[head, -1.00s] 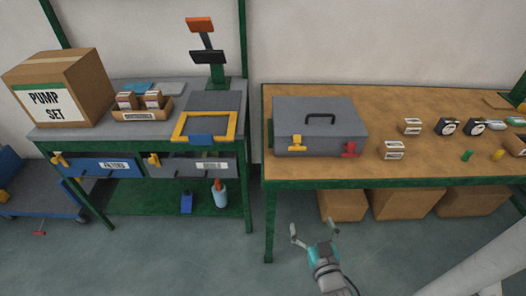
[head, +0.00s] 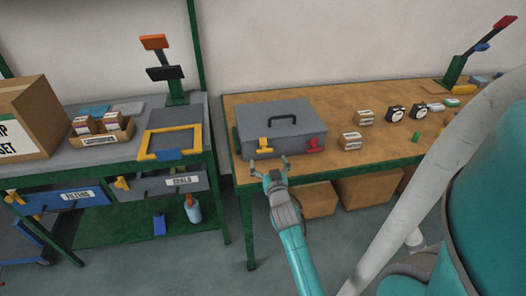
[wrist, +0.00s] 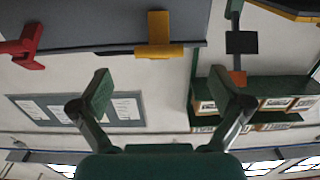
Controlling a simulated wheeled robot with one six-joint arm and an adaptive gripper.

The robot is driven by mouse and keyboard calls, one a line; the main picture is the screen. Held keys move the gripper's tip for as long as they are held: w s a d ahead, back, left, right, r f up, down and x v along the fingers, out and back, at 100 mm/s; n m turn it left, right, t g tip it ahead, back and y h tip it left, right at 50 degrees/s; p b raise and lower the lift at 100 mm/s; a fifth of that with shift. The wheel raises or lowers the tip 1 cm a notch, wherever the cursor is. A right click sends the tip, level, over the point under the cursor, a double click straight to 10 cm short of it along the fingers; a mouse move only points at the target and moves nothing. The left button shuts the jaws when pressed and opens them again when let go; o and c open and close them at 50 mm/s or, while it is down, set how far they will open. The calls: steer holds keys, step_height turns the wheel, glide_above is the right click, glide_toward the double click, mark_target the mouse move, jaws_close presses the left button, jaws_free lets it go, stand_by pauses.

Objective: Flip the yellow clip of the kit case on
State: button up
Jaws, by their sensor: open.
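The grey kit case (head: 281,118) stands shut on the wooden bench, with a black handle on its lid. Its yellow clip (head: 264,147) is on the left of the front face, and its red clip (head: 314,146) is on the right. My gripper (head: 269,168) is open and empty, in front of the case just below the yellow clip, apart from it. In the wrist view, the yellow clip (wrist: 158,38) is above and between my spread fingers (wrist: 161,93), and the red clip (wrist: 24,46) is at upper left.
The wooden bench (head: 365,103) holds small boxes (head: 351,142) and black gauges (head: 395,113) to the right of the case. A grey bench (head: 55,150) with a yellow-framed tray stands at left. Cardboard boxes (head: 365,188) sit below the wooden bench.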

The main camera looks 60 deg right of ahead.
mark_target(265, 151)
steer(key=shift+x, duration=3)
steer(key=c, duration=1.1)
